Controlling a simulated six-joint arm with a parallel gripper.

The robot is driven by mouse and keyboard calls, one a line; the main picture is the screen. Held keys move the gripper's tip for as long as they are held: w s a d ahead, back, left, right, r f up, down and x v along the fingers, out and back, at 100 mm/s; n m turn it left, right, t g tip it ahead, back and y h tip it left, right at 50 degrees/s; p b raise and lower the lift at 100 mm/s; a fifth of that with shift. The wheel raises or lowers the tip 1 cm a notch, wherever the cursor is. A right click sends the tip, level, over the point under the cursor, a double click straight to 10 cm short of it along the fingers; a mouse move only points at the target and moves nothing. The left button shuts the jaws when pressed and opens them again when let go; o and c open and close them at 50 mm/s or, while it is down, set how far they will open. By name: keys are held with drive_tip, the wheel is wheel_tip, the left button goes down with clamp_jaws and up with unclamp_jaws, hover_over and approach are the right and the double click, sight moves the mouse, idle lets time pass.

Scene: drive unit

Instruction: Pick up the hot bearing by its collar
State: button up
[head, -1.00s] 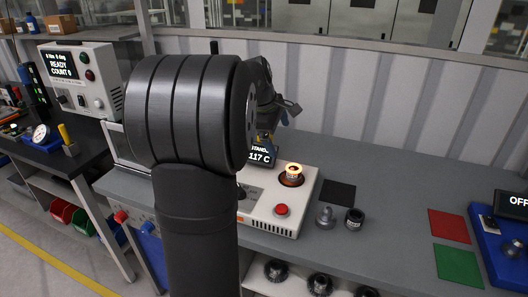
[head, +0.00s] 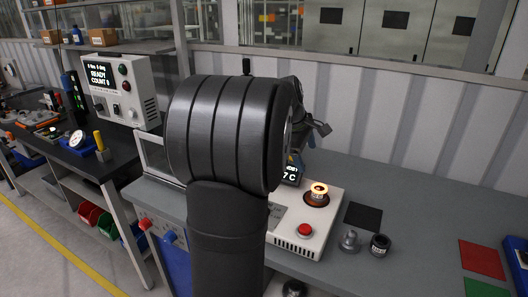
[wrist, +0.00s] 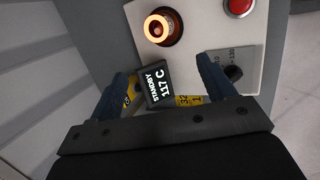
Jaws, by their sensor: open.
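The hot bearing (head: 319,189) glows orange around a pale ring and sits on the dark round seat of a white heater unit (head: 325,215). In the wrist view the bearing (wrist: 157,28) is at the top, beyond my fingertips; I cannot make out the collar apart from it. My gripper (wrist: 168,78) is open, its two blue fingers wide apart with nothing held between them. The heater's display (wrist: 158,86), reading STANDBY 117 C, shows between and beyond the fingers. In the head view my gripper is mostly hidden behind my own arm.
A red button (head: 305,230) stands on the heater near the bearing. To the right are a dark square pad (head: 363,216), a metal part (head: 350,241) and a dark ring part (head: 380,245). Red (head: 482,259) and green mats lie farther right, with bare bench between.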

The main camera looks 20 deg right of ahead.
drive_tip(key=m+g+y, duration=0.1)
drive_tip(key=m+y, duration=0.3)
drive_tip(key=m, duration=2.3)
hover_over(319, 189)
wheel_tip(319, 189, down, 18)
drive_tip(key=shift+r, duration=0.1)
drive_tip(key=c, duration=1.2)
